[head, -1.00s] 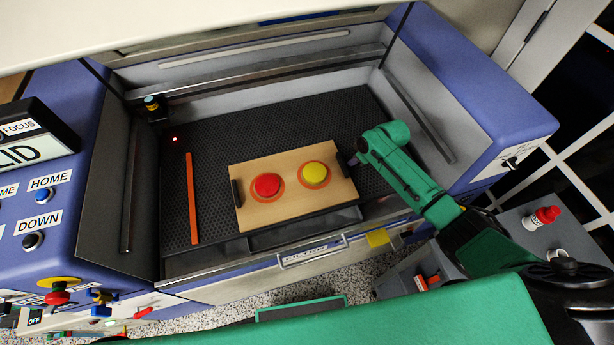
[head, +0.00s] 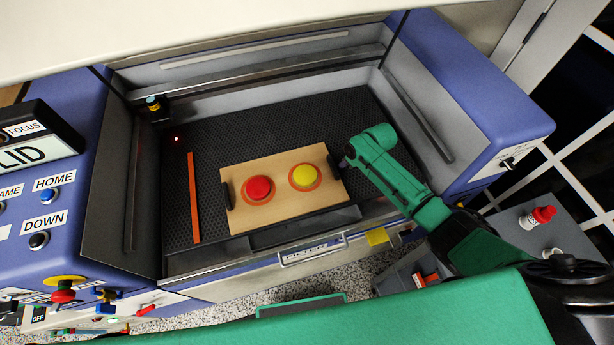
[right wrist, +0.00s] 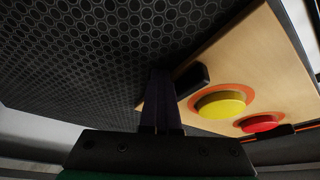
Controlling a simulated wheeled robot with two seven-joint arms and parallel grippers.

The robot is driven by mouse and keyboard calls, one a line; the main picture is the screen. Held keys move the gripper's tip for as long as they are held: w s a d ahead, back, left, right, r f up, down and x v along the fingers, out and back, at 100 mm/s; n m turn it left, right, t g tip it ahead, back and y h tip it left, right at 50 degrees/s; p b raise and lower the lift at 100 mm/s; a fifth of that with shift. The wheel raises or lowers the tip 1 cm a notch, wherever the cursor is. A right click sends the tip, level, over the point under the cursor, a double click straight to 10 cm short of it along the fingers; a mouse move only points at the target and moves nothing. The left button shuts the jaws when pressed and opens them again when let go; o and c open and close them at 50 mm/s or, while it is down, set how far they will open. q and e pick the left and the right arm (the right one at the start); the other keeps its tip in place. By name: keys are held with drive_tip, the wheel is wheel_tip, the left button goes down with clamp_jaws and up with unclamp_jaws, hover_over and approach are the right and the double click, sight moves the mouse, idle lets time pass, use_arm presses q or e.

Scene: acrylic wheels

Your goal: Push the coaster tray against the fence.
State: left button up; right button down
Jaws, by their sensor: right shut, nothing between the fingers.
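The coaster tray (head: 285,203) is a light wooden board with a dark handle at each end. It carries a red disc (head: 258,188) and a yellow disc (head: 304,177), each on an orange ring. The fence (head: 194,198) is an orange strip on the dark bed, left of the tray, with a narrow gap between them. My right gripper (head: 344,162) is shut and empty at the tray's right handle. In the right wrist view its closed fingers (right wrist: 163,100) stand right beside that handle (right wrist: 192,80); contact is hard to confirm. My left gripper is out of view.
The tray lies on a perforated dark bed (head: 250,125) inside a blue machine, with free room behind it. The bed's front edge is close to the tray. A black laser head (head: 155,108) stands at the back left.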

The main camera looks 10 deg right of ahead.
sight(319, 172)
drive_tip(key=shift+a, duration=0.2)
drive_tip(key=shift+s+a+p, duration=0.15)
drive_tip(key=shift+a+p, duration=0.15)
drive_tip(key=shift+a, duration=0.6)
drive_tip(key=shift+s+a+p, duration=0.15)
drive_tip(key=shift+a+p, duration=0.1)
drive_tip(key=shift+a, duration=0.65)
drive_tip(key=shift+a, duration=0.3)
drive_tip(key=shift+s+a+p, duration=0.15)
drive_tip(key=shift+a+p, duration=0.05)
drive_tip(key=shift+a, duration=0.6)
drive_tip(key=shift+s+a+p, duration=0.1)
drive_tip(key=shift+a+p, duration=0.1)
drive_tip(key=shift+a, duration=0.65)
drive_tip(key=shift+a, duration=0.25)
drive_tip(key=shift+d, duration=0.55)
